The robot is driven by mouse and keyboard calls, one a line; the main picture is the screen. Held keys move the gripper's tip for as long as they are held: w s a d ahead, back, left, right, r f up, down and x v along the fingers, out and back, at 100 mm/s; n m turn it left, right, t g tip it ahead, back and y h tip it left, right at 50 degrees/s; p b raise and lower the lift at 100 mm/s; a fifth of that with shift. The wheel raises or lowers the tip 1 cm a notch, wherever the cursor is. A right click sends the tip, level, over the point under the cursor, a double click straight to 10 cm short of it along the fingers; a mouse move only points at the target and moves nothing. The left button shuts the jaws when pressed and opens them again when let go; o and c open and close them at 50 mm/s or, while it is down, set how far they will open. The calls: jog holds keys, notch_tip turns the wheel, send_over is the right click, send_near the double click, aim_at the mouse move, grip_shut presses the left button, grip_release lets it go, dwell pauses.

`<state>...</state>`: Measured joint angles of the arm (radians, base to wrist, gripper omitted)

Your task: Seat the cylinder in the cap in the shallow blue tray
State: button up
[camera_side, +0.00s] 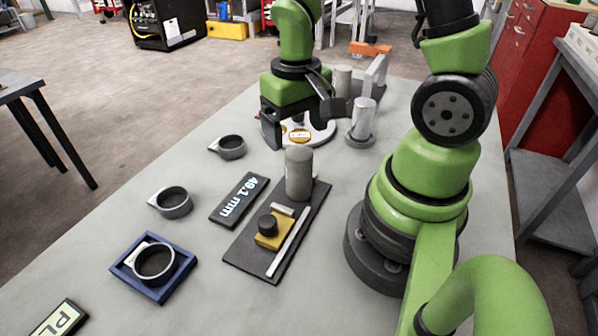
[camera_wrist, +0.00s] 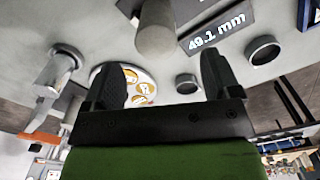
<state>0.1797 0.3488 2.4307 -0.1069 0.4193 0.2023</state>
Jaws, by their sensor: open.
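A grey cylinder (camera_side: 299,176) stands upright on the dark gauge board; its upper part shows in the wrist view (camera_wrist: 156,30). A dark round cap (camera_side: 154,262) with a pale rim and side tab sits in the shallow blue tray (camera_side: 162,294) at the front left. My gripper (camera_side: 300,116) is open and empty, behind and above the grey cylinder in the side view. In the wrist view, the cylinder is seen beyond the open fingers (camera_wrist: 164,80), not between them. Another silver cylinder (camera_side: 363,116) stands in a round base to the right.
Two more caps, one nearer (camera_side: 173,203) and one farther (camera_side: 229,147), lie on the table. A "49.1 mm" display (camera_side: 239,200) lies beside the gauge board (camera_side: 250,250), which carries a yellow block (camera_side: 272,238). A white plate (camera_side: 321,137) with orange-marked discs lies behind the cylinder.

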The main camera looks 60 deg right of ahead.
aim_at(298, 152)
jog(key=shift+d+f, duration=0.2)
jog(key=shift+f, duration=3.65)
jog(key=c, duration=1.3)
jog(key=shift+r, duration=0.15)
